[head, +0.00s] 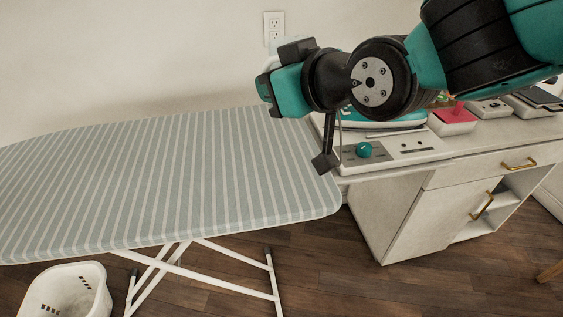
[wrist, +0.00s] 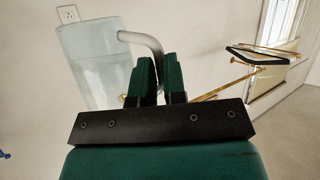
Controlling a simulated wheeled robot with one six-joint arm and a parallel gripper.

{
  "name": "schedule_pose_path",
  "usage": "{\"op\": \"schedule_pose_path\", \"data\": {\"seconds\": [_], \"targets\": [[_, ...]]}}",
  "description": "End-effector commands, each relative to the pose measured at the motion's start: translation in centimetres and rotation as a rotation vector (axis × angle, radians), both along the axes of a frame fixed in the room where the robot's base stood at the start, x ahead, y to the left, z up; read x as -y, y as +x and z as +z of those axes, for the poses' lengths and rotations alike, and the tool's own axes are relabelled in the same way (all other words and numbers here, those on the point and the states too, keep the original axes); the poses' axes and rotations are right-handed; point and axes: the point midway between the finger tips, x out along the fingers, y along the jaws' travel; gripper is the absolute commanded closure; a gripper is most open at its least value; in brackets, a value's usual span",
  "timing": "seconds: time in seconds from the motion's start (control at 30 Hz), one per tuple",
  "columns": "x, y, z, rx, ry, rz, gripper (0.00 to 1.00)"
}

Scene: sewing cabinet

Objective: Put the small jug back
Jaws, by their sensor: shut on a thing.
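The small jug (wrist: 92,68) is pale, translucent and bluish in the wrist view, at the upper left, with a grey curved handle (wrist: 152,46). My gripper (wrist: 159,62) is shut on the handle, with its two green fingers close together. The jug's lower part runs behind the fingers. In the head view my gripper (head: 287,90) is raised above the right end of the ironing board, in front of the wall. The jug is mostly hidden behind it there, with only a pale edge showing.
The striped ironing board (head: 160,175) has a bare top. Right of it stands a pale cabinet (head: 395,215) with a control panel and teal knob (head: 363,149), a teal-and-white iron (head: 395,121) and a pink pincushion (head: 456,113). A white basket (head: 65,290) stands below.

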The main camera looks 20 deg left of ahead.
Motion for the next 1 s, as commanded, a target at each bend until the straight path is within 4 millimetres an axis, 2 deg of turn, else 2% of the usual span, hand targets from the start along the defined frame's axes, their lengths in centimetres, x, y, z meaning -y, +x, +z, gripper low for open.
{"op": "schedule_pose_path", "data": {"seconds": [0.07,0.17,0.6,0.7,1.0], "targets": [[-0.9,-0.3,0.6,-0.002,0.000,0.019,1.00],[-1.3,-0.4,-0.8,-0.006,-0.002,0.026,1.00],[-1.2,-0.4,-12.2,-0.008,-0.002,0.024,1.00],[-1.1,-0.4,-14.0,-0.005,-0.001,0.023,1.00],[-1.2,-0.4,-17.1,-0.005,-0.001,0.024,1.00]]}}
